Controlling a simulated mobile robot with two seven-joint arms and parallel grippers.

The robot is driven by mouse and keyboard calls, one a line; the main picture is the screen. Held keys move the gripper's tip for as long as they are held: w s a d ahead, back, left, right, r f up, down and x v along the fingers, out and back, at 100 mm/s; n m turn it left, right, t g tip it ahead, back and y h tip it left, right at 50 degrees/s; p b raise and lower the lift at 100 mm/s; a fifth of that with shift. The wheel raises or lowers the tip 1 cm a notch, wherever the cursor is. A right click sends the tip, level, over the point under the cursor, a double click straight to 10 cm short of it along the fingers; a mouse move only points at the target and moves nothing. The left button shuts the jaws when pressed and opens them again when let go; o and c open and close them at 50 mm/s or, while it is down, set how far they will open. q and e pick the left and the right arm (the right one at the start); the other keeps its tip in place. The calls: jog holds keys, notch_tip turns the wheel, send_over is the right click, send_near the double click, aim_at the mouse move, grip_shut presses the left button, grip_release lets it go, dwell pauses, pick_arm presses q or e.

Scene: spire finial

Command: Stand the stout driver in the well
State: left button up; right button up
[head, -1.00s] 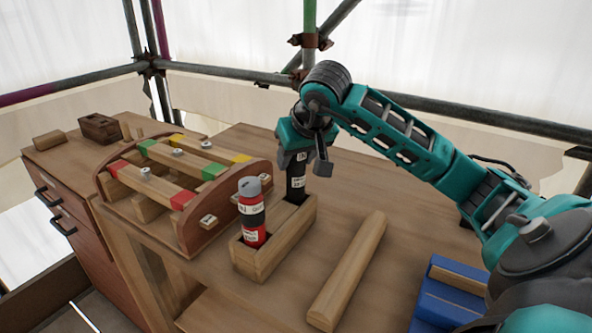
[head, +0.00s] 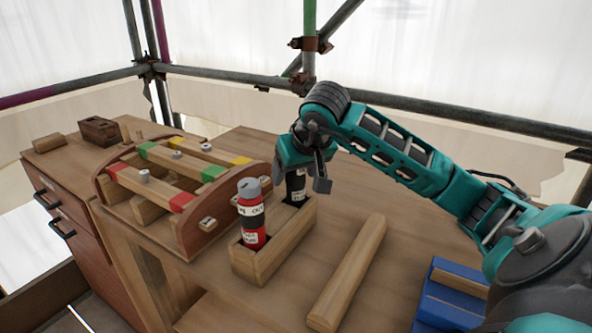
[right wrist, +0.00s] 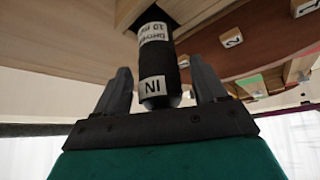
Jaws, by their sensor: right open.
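The stout black driver (head: 296,187) with white labels stands upright in the far end of a wooden two-well block (head: 287,246). In the right wrist view the black driver (right wrist: 157,62) shows an "IN" label, and its other end goes into a dark opening in the wood. My right gripper (head: 297,172) is over it, with its two fingers apart on either side of the driver; gaps show on both sides. A red driver (head: 252,232) with a grey top and dark band stands in the near well. My left gripper is not in view.
A curved wooden rack (head: 190,232) with coloured bars stands left of the block. A wooden bar (head: 348,272) lies to the right, and a blue tray (head: 433,312) is at the front right. Small wooden blocks (head: 99,130) sit at the back left. Bench is bare behind the bar.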

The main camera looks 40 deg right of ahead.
jog(key=p+v, duration=0.1)
jog(key=v, duration=1.1)
jog(key=shift+r+p, duration=0.15)
jog(key=shift+p, duration=0.25)
